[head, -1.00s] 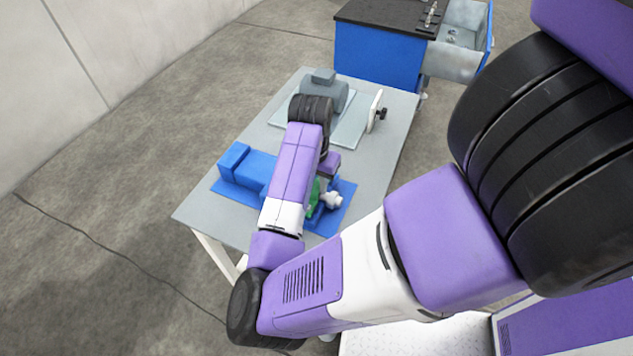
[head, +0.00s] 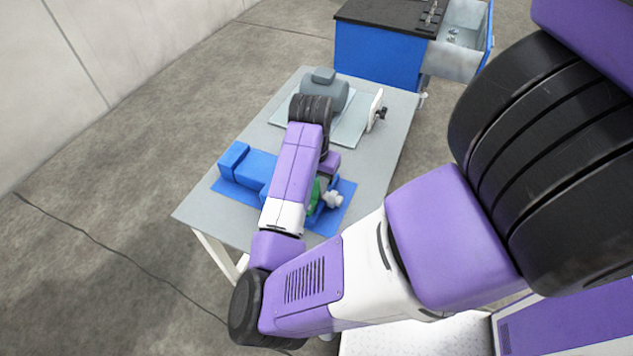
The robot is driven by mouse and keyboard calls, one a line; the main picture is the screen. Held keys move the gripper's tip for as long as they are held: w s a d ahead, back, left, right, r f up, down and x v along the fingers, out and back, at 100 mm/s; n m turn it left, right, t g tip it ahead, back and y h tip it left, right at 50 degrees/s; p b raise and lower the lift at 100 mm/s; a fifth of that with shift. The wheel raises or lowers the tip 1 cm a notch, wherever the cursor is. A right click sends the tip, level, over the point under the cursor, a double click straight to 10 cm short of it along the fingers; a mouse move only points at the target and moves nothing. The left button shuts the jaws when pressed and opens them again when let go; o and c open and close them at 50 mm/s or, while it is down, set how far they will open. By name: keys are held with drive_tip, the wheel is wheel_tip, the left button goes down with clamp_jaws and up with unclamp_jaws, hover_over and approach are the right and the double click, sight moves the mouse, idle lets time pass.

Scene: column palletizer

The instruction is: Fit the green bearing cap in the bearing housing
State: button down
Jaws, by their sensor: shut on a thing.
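The green bearing cap (head: 314,197) shows as a narrow green strip beside my forearm, over the blue pump-like unit. My gripper (head: 322,180) is mostly hidden behind my arm; only a little of the wrist end shows above the cap. It appears shut on the green cap. The bearing housing (head: 325,210) is the blue part at the right end of the blue unit (head: 252,168), with a pale shaft end (head: 333,199) sticking out. My arm covers the middle of the unit. I cannot tell whether the cap touches the housing.
The unit stands on a blue mat (head: 343,188) on a grey table (head: 375,165). A grey motor (head: 333,92) on a pale plate and a white upright plate with a black knob (head: 376,108) stand farther back. A blue cabinet with an open drawer (head: 455,62) is beyond the table.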

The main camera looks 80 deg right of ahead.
drive_tip(key=c, duration=1.1)
unclamp_jaws()
drive_tip(key=shift+w+a+r, duration=0.1)
drive_tip(key=shift+a+r, duration=0.1)
drive_tip(key=shift+r, duration=1.75)
drive_tip(key=shift+a+r, duration=0.15)
drive_tip(key=shift+r, duration=1.8)
